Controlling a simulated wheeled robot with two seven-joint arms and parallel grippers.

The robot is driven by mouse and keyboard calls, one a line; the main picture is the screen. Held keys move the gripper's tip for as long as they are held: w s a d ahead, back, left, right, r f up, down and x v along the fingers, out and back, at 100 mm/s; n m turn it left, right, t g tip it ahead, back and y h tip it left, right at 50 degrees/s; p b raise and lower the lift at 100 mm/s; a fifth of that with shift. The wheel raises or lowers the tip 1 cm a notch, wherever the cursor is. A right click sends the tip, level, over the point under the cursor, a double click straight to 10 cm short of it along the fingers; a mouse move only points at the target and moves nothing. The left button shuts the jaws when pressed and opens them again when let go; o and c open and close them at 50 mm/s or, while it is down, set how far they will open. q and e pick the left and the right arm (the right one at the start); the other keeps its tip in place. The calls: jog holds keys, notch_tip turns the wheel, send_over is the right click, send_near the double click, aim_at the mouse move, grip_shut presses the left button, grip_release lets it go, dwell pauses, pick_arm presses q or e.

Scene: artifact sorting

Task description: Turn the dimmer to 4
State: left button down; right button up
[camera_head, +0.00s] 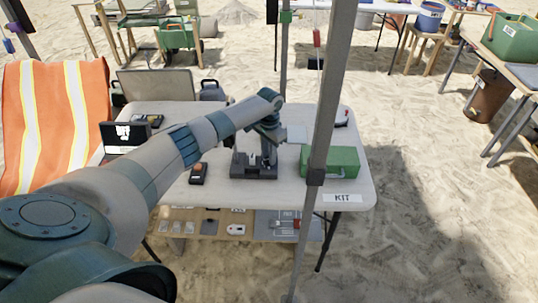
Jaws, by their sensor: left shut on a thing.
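My left arm reaches in from the left over a white table (185,190). My left gripper (268,158) points down at a dark grey device (254,172) on the table and is shut on a part of it. The gripped part is too small and hidden to make out. A small black device with an orange top (198,173) stands to the left of it. No dial numbers can be read, and I cannot tell for sure which device is the dimmer. My right gripper is not in view.
A green box (342,161) stands just right of the gripper, behind a grey pole (322,150). A sign reading KIT (342,198) is at the table's front right. A shelf with small items (235,226) is below.

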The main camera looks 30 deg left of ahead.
pick_arm(q)
jog(key=m, duration=0.3)
jog(key=shift+m, duration=0.4)
jog(key=m, duration=0.3)
jog(key=shift+m+b, duration=0.3)
jog(key=m+b, duration=0.1)
jog(key=m, duration=0.5)
jog(key=m+b, duration=0.1)
jog(key=m, duration=0.4)
jog(key=shift+w+m, duration=0.1)
jog(key=shift+m, duration=0.3)
jog(key=m+b, duration=0.1)
jog(key=m, duration=0.4)
jog(key=shift+b, duration=0.35)
jog(key=c, duration=1.5)
grip_release()
jog(key=shift+c, duration=0.2)
